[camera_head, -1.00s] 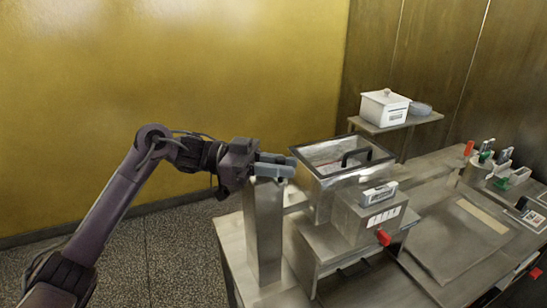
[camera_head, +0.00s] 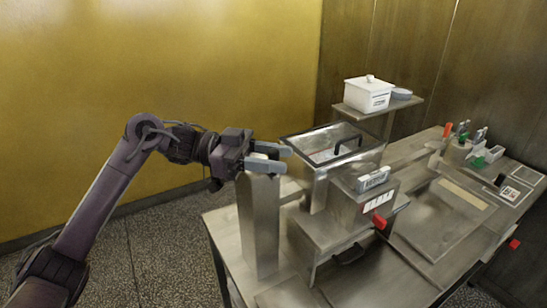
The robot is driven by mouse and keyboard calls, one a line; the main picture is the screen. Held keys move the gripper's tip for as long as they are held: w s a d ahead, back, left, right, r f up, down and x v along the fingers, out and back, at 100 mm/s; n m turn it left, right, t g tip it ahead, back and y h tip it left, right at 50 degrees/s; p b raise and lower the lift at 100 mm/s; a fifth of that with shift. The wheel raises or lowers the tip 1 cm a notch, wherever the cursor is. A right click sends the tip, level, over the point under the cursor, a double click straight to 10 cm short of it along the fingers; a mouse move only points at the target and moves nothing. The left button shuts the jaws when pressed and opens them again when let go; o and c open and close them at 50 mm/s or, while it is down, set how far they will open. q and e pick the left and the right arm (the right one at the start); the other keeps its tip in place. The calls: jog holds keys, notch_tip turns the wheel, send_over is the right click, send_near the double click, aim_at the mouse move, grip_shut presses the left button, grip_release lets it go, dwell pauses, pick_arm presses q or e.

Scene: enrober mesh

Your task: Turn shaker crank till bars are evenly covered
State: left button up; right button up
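My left gripper (camera_head: 288,160) is at the top of an upright steel post (camera_head: 259,225), left of a steel box. Its two grey fingers point right and stand apart, with nothing clearly visible between them. The steel box (camera_head: 315,186) has a dark-rimmed top with a black handle (camera_head: 347,145). I cannot tell for certain which part is the shaker crank. A red knob (camera_head: 380,222) sticks out at the front of the smaller housing (camera_head: 362,204) beside the box. I cannot make out any bars. My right gripper is not in view.
A white lidded container (camera_head: 368,95) stands on a raised shelf (camera_head: 393,107) behind. Several small coloured items and a labelled panel (camera_head: 515,192) sit at the right of the steel bench. A flat plate (camera_head: 440,225) lies bare in front of them.

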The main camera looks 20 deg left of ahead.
pick_arm(q)
jog(key=shift+a+f, duration=0.15)
jog(key=shift+a, duration=0.1)
jog(key=a+b, duration=0.3)
jog(key=a, duration=0.4)
jog(key=shift+s+a+b, duration=0.15)
jog(key=shift+b, duration=0.2)
